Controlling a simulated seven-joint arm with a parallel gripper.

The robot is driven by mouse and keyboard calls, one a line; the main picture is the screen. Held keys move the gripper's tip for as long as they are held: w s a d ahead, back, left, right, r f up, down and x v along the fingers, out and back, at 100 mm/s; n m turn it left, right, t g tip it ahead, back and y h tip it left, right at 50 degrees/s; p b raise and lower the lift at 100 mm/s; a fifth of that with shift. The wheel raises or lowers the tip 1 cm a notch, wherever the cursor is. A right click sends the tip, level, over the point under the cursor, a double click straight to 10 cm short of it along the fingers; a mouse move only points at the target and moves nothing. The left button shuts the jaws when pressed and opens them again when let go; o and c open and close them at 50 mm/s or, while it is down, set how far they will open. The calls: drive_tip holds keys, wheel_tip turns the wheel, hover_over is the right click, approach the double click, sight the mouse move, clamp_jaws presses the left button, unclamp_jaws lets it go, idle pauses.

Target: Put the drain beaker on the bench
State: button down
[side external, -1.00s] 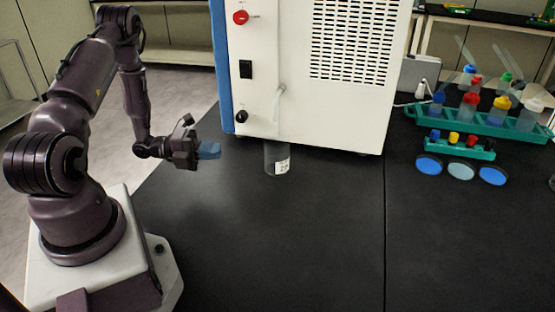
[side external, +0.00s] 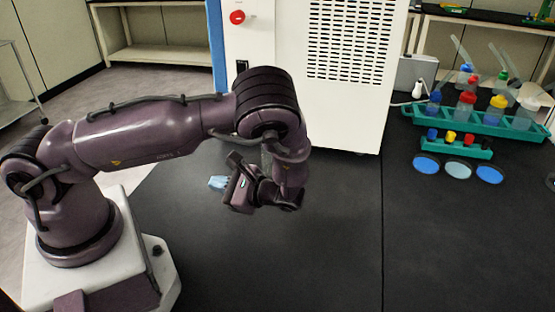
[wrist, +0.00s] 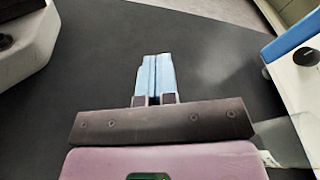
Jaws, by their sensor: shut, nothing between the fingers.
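The drain beaker (side external: 266,159) is a clear cylinder below the front of the white freeze dryer (side external: 345,105). My arm hides most of it in the side external view. In the wrist view the beaker (wrist: 283,143) shows at the right edge, faint and partly cut off, with a pale label low on it. My gripper (side external: 217,183) has blue fingertips and points left, low over the black bench (side external: 310,245), left of the beaker. In the wrist view the fingertips (wrist: 154,72) are together with nothing between them.
A teal rack (side external: 475,121) with coloured-cap bottles stands at the right. A smaller teal rack (side external: 459,148) and several round discs (side external: 458,170) lie in front of it. The front and middle of the bench are clear. A red knob (side external: 237,17) is on the dryer.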

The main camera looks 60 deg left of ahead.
drive_tip(key=w+d+r+m+t+y, duration=0.4)
drive_tip(key=w+d+m+t, duration=0.8)
drive_tip(key=m+t, duration=0.35)
drive_tip(key=shift+m+g, duration=0.25)
drive_tip(key=shift+g, duration=0.1)
drive_tip(key=f, duration=0.1)
drive_tip(key=a+f, duration=0.1)
drive_tip(key=f, duration=0.2)
drive_tip(key=shift+w+a+f, duration=0.25)
drive_tip(key=shift+w+f, duration=0.05)
drive_tip(key=shift+a+f, duration=0.1)
drive_tip(key=shift+f, duration=0.2)
drive_tip(key=shift+a+f, duration=0.1)
drive_tip(key=shift+a, duration=0.05)
drive_tip(key=x, duration=1.3)
drive_tip(key=shift+a, duration=0.3)
drive_tip(key=shift+x, duration=1.5)
